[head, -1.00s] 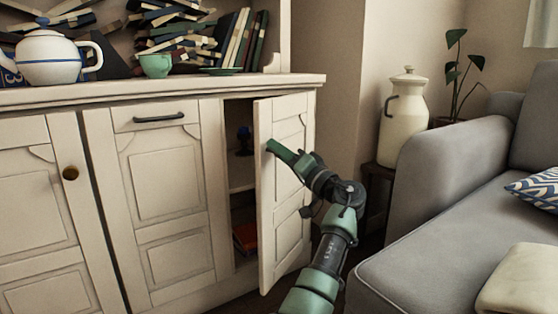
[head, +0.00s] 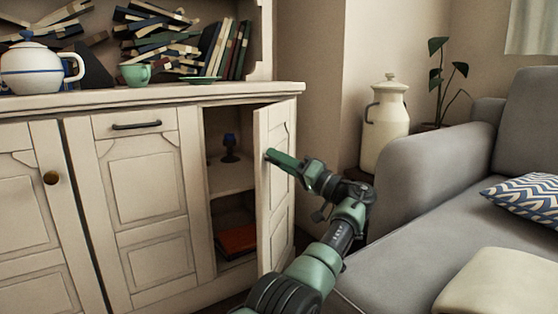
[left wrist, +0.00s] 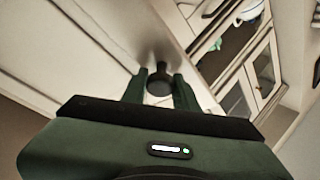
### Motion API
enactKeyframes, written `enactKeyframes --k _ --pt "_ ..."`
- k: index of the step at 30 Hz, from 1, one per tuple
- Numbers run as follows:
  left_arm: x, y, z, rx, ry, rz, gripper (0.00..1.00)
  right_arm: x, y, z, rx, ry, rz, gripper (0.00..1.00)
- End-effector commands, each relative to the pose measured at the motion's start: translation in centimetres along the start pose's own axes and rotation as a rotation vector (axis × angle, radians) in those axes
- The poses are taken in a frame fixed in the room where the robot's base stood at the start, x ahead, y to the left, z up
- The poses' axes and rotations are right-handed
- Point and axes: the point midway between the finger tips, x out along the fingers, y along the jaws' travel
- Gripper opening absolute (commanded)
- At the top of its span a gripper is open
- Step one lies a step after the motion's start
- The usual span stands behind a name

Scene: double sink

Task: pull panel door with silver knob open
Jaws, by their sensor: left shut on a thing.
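The cream panel door (head: 279,225) at the right end of the cabinet stands open, swung out toward me with its hinges on the right. In the left wrist view, the round knob (left wrist: 160,82) is a dark greyish disc between the two fingers of my left gripper (left wrist: 159,92), against the pale door face (left wrist: 90,65). The gripper is shut on it. In the head view the knob is hidden by the fingers. My right gripper is out of view.
The open cabinet shows a dark blue goblet (head: 230,147) on a shelf and an orange-red book (head: 237,241) below. A grey sofa (head: 420,190) stands close on the right, beside a cream milk can (head: 386,122). A teapot (head: 35,68) and green cup (head: 134,74) stand on the cabinet top.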

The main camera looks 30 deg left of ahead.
Motion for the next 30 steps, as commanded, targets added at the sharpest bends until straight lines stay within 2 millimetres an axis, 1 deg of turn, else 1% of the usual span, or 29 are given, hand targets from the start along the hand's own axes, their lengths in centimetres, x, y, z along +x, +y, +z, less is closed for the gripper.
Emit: enactKeyframes --k 7,8,9,10,18,21,23,30 --pt "0.2 0.0 0.1 -0.001 -0.003 0.0 0.0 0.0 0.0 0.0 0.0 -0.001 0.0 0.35" --pt "0.2 0.0 0.1 -0.001 -0.003 0.0 0.34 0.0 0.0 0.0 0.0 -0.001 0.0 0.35" --pt "0.1 0.0 0.1 -0.001 -0.003 0.0 0.46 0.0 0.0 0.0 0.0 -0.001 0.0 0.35" --pt "0.1 0.0 0.0 -0.001 -0.002 0.0 0.51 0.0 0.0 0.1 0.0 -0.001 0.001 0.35" --pt "0.1 0.0 0.0 -0.001 0.0 0.001 0.51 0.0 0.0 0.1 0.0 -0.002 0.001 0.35" --pt "-0.4 -0.1 -0.1 0.0 0.001 0.001 0.51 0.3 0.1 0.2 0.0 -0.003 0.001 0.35" --pt "-1.0 -0.1 -0.2 0.001 0.001 0.002 0.51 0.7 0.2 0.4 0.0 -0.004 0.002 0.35" --pt "-5.1 -0.3 -0.3 0.002 0.002 0.002 0.51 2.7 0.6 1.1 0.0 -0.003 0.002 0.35"
